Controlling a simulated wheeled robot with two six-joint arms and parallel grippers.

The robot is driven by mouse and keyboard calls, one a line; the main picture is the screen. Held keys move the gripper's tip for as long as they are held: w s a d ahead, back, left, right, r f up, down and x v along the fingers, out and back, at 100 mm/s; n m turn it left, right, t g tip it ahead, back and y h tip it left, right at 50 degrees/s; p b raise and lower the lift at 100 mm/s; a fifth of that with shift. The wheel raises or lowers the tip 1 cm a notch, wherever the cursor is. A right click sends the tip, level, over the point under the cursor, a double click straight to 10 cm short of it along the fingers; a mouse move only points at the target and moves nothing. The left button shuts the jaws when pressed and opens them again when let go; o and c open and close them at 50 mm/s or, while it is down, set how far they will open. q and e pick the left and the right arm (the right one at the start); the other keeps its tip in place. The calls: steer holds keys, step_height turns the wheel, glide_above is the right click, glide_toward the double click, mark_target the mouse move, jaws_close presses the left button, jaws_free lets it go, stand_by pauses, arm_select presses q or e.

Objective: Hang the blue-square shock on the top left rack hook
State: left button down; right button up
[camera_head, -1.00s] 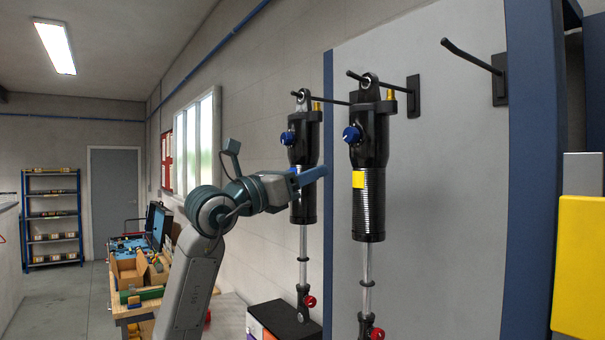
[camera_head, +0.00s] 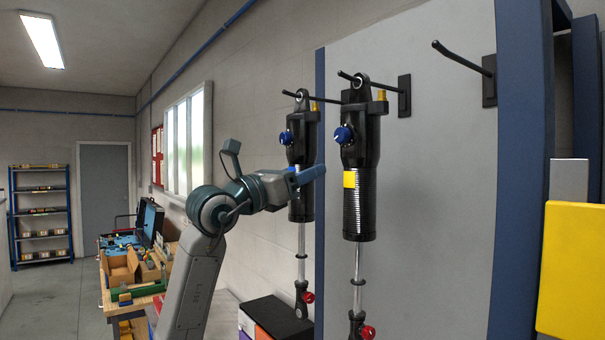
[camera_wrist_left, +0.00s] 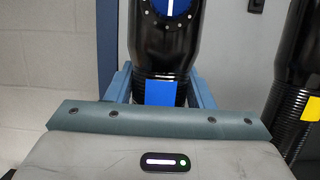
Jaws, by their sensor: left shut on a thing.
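The blue-square shock (camera_head: 302,205) is black and upright, with a blue knob, a pale rod and a red knob low down. Its blue square (camera_wrist_left: 160,93) shows between the fingers in the left wrist view. My left gripper (camera_head: 308,178) is shut on the shock's body at the height of the square. The shock's top eye (camera_head: 301,97) lines up with the top left rack hook (camera_head: 328,100), whose rod shows on both sides of the eye. The hook's base is hidden behind the yellow-square shock (camera_head: 361,205). My right gripper is out of view.
The yellow-square shock hangs close on the right from a middle hook (camera_head: 404,97). A hook further right (camera_head: 463,58) is empty. The grey rack panel (camera_head: 430,200) has blue posts. A dark box (camera_head: 268,318) stands below, and a cluttered workbench (camera_head: 125,300) is at left.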

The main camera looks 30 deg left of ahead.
arm_select(q)
steer(key=shift+d, duration=0.1)
stand_by(0.3)
steer(key=c, duration=0.6)
jaws_free()
steer(key=shift+s, duration=0.2)
steer(key=shift+w+f+b, duration=0.1)
steer(key=shift+f+b, duration=0.1)
steer(key=shift+b, duration=0.1)
steer(key=shift+s+f+b, duration=0.2)
steer(key=shift+s+b, duration=0.05)
steer(key=shift+b, duration=0.05)
steer(key=b+v, duration=0.6)
steer(key=v, duration=0.4)
steer(key=shift+s+r+b, duration=0.2)
steer(key=shift+r+b, duration=0.05)
steer(key=shift+b, duration=0.15)
